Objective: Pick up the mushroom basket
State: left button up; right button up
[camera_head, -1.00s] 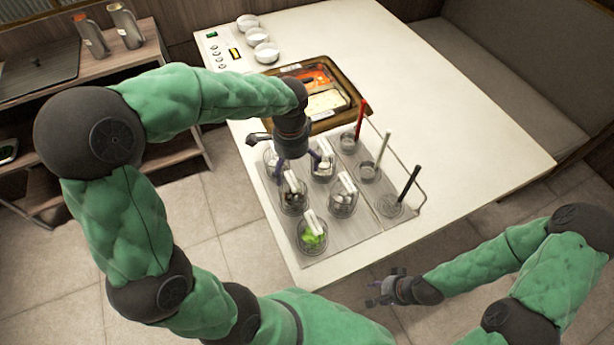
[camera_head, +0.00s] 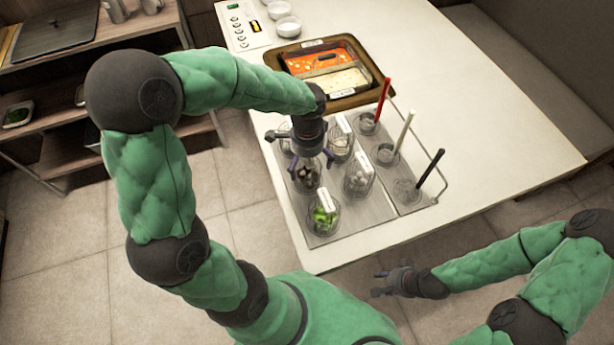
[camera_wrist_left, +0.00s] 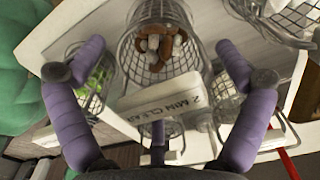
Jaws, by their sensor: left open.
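The mushroom basket (camera_head: 307,182) is a round wire basket of brown and white pieces, in the left column of the steel well plate between the green-filled basket and a back basket. My left gripper (camera_head: 311,164) is open just above it and hides part of it. In the left wrist view the mushroom basket (camera_wrist_left: 160,50) is at the top middle. Its white labelled handle (camera_wrist_left: 165,98) lies between the spread purple fingers of the left gripper (camera_wrist_left: 160,75), with no clear contact. My right gripper (camera_head: 382,283) is open and empty, beyond the counter's front edge.
A basket of green pieces (camera_head: 323,218) stands in front, a basket of pale pieces (camera_head: 358,184) to the right, and another basket (camera_head: 340,146) behind. Upright red, white and black (camera_head: 431,168) handles line the right wells. A brown-rimmed tray (camera_head: 377,90) is behind. The counter's right side is clear.

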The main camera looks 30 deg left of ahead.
pick_arm(q)
jog(key=shift+f, duration=0.45)
jog(key=c, duration=1.2)
notch_tip(320, 180, up, 10)
jog(key=p, duration=0.4)
jog(key=shift+r, duration=0.1)
